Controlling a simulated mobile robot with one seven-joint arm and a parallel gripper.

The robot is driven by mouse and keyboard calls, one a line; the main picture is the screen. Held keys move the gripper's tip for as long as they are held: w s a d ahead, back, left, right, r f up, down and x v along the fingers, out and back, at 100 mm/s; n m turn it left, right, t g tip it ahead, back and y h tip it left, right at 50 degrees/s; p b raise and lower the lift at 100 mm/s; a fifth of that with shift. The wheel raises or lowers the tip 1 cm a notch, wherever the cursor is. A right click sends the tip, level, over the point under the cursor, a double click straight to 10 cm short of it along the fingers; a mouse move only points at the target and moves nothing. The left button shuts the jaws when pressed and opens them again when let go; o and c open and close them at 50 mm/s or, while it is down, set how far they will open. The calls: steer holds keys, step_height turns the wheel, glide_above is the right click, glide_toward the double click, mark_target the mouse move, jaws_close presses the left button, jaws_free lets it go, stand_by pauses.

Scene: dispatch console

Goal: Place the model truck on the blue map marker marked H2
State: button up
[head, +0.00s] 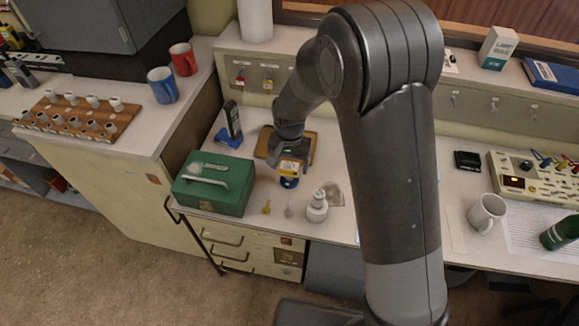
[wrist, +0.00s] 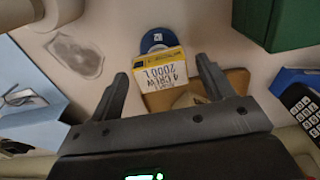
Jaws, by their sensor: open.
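A small yellow and white block printed "4 CREW 2000 L" (wrist: 160,74), which I take for the model truck, shows in the wrist view between and just beyond my fingertips. It also shows in the head view (head: 291,167), below my gripper. My gripper (head: 290,150) is open, its two fingers apart on either side of the block in the wrist view (wrist: 162,68). A round blue marker (wrist: 157,39) lies beside or partly under the block; it also shows in the head view (head: 289,183). Its lettering is too small to read, and whether the block rests on it I cannot tell.
A green cash box (head: 213,184) stands left of my gripper, with a dark handset (head: 233,120) behind it. A brown board (head: 264,143) lies behind the marker. A white bottle (head: 317,207), a clear bag (head: 334,193) and a yellow key (head: 267,207) lie nearby.

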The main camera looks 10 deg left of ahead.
mark_target(290, 166)
step_height(290, 166, up, 11)
steer(key=shift+f, duration=0.15)
steer(key=s+d+r+t, duration=0.2)
steer(key=s+d+r, duration=0.3)
steer(key=d+r, duration=0.4)
steer(key=s+d+r+t, duration=0.2)
steer(key=s+d+r, duration=0.45)
steer(key=d, duration=0.55)
steer(key=s+d+r+t, duration=0.1)
steer(key=s+d+r, duration=0.1)
steer(key=s+d, duration=0.4)
steer(key=shift+s+t, duration=0.3)
steer(key=shift+s, duration=0.95)
